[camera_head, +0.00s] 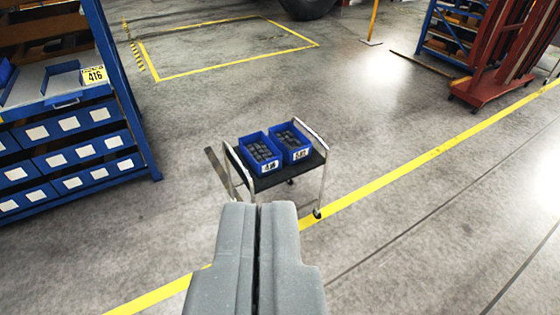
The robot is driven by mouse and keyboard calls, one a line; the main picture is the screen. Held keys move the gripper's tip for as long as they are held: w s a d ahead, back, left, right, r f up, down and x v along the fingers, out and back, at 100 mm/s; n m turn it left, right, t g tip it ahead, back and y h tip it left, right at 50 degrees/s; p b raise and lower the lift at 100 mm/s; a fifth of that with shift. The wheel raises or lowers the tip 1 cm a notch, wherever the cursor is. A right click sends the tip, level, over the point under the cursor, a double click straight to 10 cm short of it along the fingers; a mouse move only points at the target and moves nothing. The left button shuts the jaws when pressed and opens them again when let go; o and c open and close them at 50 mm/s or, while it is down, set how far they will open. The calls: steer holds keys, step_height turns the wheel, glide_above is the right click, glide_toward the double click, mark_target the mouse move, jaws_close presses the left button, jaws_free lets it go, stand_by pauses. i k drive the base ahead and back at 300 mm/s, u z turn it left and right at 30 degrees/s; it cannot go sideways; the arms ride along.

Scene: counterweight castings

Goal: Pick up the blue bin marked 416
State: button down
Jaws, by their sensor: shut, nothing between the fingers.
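Two blue bins filled with dark pieces stand side by side on a small cart (277,179). The left bin (251,168) and the right bin (303,153) each have a white front label; the label numbers are too small to read surely. My gripper (258,206) is shut and empty at the bottom middle. In the picture its tips lie just below the cart's near edge, apart from the bins.
The blue rack (125,110) with rows of labelled blue drawers (68,124) fills the left. The cart has pale metal handles and posts at its ends. A yellow floor line (420,160) runs past the cart. Red racks (490,75) stand at upper right. Grey floor around is mostly clear.

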mark_target(261, 156)
steer(key=i, duration=0.95)
steer(key=z, duration=0.05)
